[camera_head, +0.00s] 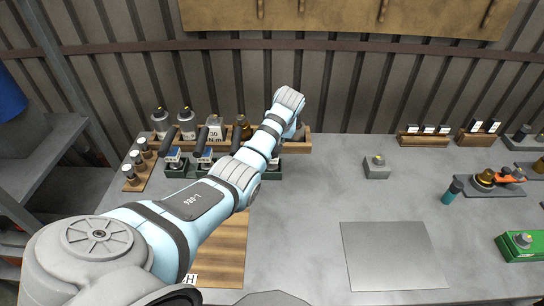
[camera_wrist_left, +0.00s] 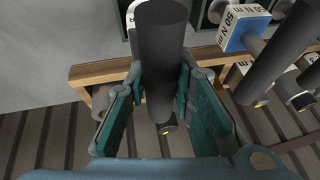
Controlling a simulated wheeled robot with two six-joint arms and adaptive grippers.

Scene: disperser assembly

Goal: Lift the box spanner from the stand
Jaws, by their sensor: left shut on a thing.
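In the left wrist view, my left gripper (camera_wrist_left: 160,92) has its teal fingers closed on both sides of the dark cylindrical handle of a box spanner (camera_wrist_left: 162,45). The handle's end points toward the bottom of that view. In the head view, my left arm reaches over the table to the stand, and its wrist hides the gripper and the held spanner. The dark green stand (camera_head: 177,174) holds similar black-handled tools. One neighbouring tool (camera_wrist_left: 270,70) with a blue block marked 50 N m is right of my gripper in the wrist view. My right gripper is not in view.
A wooden rack (camera_head: 298,143) with bottles stands behind the stand. A small grey block (camera_head: 376,167) and a pale square plate (camera_head: 392,256) lie on the table to the right. The grey table between them is clear. A green box (camera_head: 520,246) is at the far right.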

